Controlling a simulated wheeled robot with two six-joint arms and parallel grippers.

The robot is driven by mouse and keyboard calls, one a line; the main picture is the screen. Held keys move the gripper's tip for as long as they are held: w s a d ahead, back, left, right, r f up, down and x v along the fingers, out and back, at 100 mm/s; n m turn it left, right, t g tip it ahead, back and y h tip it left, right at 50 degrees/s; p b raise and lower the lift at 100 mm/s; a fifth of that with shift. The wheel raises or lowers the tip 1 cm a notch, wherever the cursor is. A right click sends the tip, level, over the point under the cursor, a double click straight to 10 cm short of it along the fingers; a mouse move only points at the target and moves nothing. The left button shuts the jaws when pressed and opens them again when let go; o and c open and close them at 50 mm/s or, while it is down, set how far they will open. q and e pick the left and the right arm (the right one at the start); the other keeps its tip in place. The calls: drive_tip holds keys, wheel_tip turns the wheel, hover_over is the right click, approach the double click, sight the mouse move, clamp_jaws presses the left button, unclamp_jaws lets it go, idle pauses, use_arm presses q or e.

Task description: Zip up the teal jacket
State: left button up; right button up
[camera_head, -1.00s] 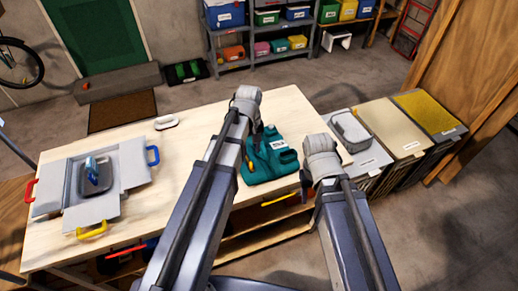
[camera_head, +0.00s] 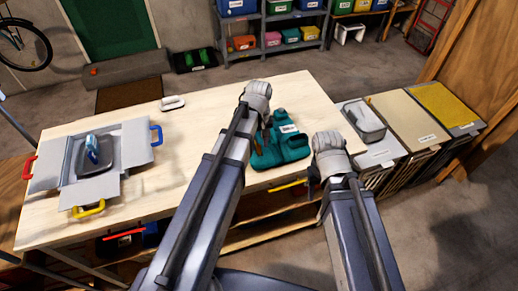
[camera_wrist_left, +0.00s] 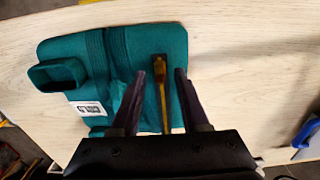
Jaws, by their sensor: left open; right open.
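The teal jacket (camera_head: 290,151) lies flat on the wooden table near its right front edge. It also shows in the left wrist view (camera_wrist_left: 75,45), with a dark ribbed seam, a white label and a raised tube-like part. A brass-coloured zip pull (camera_wrist_left: 160,70) stands on the teal cloth. My left gripper (camera_wrist_left: 161,73) is open, its two dark fingers on either side of the pull with gaps visible. In the head view my left gripper (camera_head: 262,135) is over the jacket's left side. My right gripper (camera_head: 312,187) is open, right of the jacket by the table edge; its fingers are partly hidden.
An open grey box (camera_head: 133,142) with coloured handles holds an iron (camera_head: 92,150) at the table's left. A white oval ring (camera_head: 173,102) lies at the back. The table's middle (camera_head: 215,115) is clear.

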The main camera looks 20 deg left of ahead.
use_arm(q)
drive_tip(key=shift+f, duration=0.2)
clamp_jaws()
idle(0.3)
drive_tip(key=shift+w, duration=0.1)
idle(1.0)
